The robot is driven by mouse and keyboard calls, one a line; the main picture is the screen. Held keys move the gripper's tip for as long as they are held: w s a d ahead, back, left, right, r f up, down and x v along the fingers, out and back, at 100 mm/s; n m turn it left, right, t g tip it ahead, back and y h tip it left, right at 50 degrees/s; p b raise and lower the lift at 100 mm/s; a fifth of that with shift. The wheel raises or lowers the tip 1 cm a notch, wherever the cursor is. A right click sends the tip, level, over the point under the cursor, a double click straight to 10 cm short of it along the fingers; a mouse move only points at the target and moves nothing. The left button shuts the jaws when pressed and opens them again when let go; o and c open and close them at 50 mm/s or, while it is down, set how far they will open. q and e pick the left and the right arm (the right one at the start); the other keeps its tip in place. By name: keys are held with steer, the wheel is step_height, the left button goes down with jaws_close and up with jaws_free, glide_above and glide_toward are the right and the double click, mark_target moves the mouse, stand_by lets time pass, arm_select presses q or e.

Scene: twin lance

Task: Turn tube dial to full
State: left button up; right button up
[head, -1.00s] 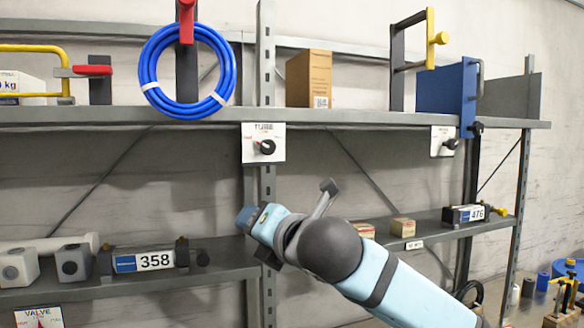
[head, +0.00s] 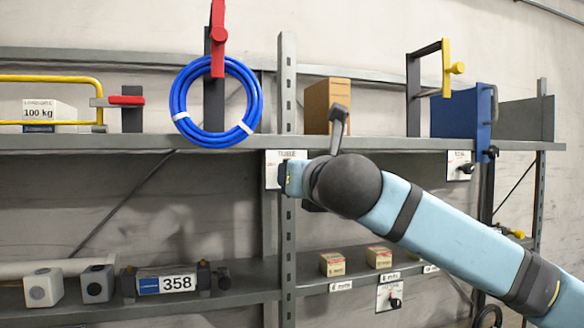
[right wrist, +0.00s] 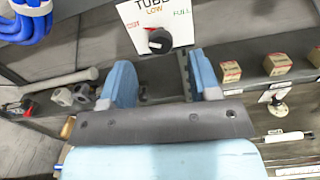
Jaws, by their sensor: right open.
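The tube dial's white placard (head: 270,176) hangs below the upper shelf by the upright; in the head view my right gripper covers the dial itself. In the right wrist view the placard (right wrist: 178,19) reads TUBE, LOW and FULL, and the black dial knob (right wrist: 159,41) shows on it. FULL is on the placard's right. I cannot tell exactly which mark the knob points at. My right gripper (right wrist: 163,76) is open, its two blue fingers apart and empty. The knob appears beyond the fingertips, between them in the picture. The gripper (head: 286,180) is close to the placard. My left gripper is not in view.
A blue hose coil (head: 181,108) hangs on a red-tipped hook above left. A cardboard box (head: 317,100) stands on the upper shelf (head: 400,143). Another knob placard (head: 459,164) hangs to the right, and one (head: 385,300) hangs below. Small boxes (head: 332,264) sit on the lower shelf.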

steer(key=p+x, duration=0.1)
steer(key=x, duration=0.4)
steer(key=shift+w+a, duration=0.15)
steer(key=shift+w, duration=0.2)
steer(key=c, duration=0.9)
steer(key=shift+c, duration=0.2)
